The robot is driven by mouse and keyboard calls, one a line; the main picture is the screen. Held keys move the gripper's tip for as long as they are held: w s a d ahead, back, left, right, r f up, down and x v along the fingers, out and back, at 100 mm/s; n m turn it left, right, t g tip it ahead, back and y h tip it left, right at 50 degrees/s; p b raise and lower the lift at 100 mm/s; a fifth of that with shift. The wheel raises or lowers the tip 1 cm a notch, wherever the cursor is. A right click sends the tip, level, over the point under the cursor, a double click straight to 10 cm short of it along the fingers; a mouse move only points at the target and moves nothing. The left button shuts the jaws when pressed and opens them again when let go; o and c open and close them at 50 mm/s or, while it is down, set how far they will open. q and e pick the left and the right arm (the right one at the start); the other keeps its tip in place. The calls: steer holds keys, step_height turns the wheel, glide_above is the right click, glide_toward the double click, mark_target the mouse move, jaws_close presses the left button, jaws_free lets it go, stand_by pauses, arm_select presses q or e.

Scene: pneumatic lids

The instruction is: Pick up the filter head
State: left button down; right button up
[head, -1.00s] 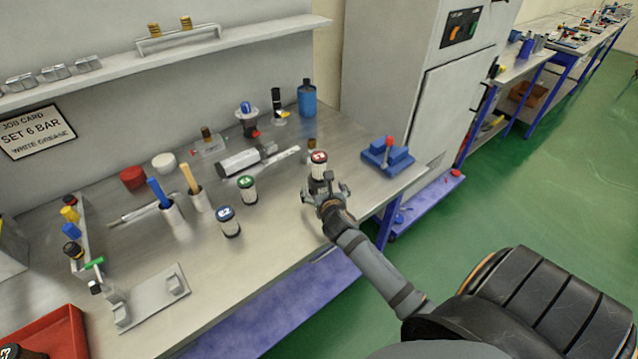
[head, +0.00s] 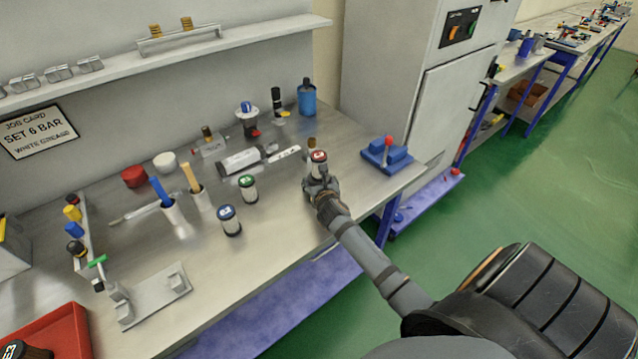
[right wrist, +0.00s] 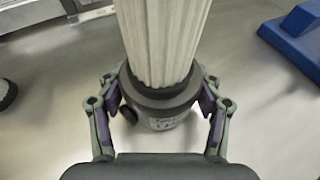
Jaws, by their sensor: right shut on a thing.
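My right gripper (head: 319,181) is shut on an upright, red-topped canister (head: 319,158) near the right front part of the bench. In the right wrist view the canister has a pale ribbed body (right wrist: 163,35) and a dark collar (right wrist: 161,92). The gripper's finger pads (right wrist: 165,100) press on both sides of this collar. The canister appears to stand on the bench. I cannot tell from its look whether it is the filter head. A dark fitting with a blue knob (head: 246,108) stands at the back. My left gripper is not in view.
A green-topped canister (head: 247,188) and a blue-topped canister (head: 229,220) stand to the left on the bench (head: 260,240). A blue block with a red knob (head: 387,154) is to the right. A small brown-topped item (head: 311,144) is just behind the held canister.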

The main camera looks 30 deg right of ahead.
steer(key=c, duration=0.6)
steer(key=shift+o, duration=0.2)
steer(key=shift+r, duration=0.5)
step_height(320, 180, up, 2)
steer(key=s+r+p, duration=0.1)
steer(key=s+r, duration=0.9)
steer(key=s, duration=0.4)
steer(key=shift+a+p, duration=0.2)
steer(key=shift+p, duration=0.15)
